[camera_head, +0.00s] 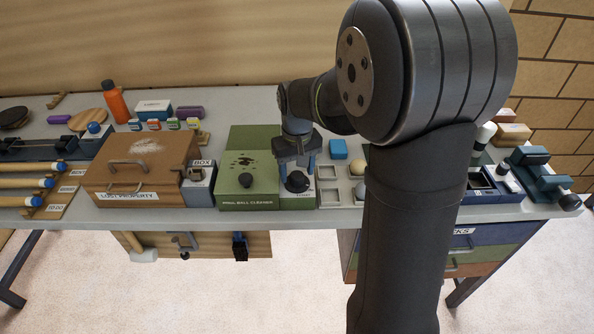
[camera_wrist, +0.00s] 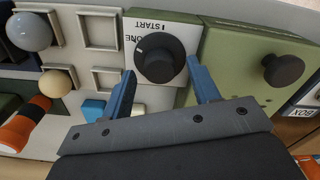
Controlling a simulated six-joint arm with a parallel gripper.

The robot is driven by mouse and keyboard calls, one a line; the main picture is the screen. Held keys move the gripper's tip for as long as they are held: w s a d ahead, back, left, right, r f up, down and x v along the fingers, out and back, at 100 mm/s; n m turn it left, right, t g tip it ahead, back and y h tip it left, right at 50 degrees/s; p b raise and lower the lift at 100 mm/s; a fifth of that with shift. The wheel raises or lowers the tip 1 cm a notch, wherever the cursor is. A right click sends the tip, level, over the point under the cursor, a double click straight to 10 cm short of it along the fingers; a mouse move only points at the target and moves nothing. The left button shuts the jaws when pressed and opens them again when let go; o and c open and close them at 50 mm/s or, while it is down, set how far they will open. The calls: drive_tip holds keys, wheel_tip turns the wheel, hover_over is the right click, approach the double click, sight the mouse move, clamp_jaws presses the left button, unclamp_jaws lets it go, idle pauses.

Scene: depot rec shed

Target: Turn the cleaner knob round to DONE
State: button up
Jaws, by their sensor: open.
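The green ball cleaner (camera_head: 232,195) stands mid-table, with a pale panel at its right end. The black cleaner knob (camera_head: 298,182) is on that panel. In the wrist view the knob (camera_wrist: 163,62) has a white mark on its left side, near the partly hidden letters "ONE"; "START" is printed at the panel edge above it. My gripper (camera_head: 298,170) is over the knob, pointing down. In the wrist view the blue fingers of my gripper (camera_wrist: 160,68) are open, one on each side of the knob, with gaps visible. Contact is not visible.
Another black knob (camera_wrist: 283,69) sits on the green cleaner body. A lost property box (camera_head: 140,170) and a small box (camera_head: 199,185) stand to the left. A tray with balls (camera_head: 330,193) and a blue block (camera_head: 338,149) are close on the right.

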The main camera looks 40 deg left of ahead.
drive_tip(key=shift+f, duration=0.3)
drive_tip(key=c, duration=1)
drive_tip(key=shift+o, duration=0.2)
drive_tip(key=shift+m, duration=0.8)
drive_tip(key=o, duration=1)
drive_tip(key=shift+c, duration=0.2)
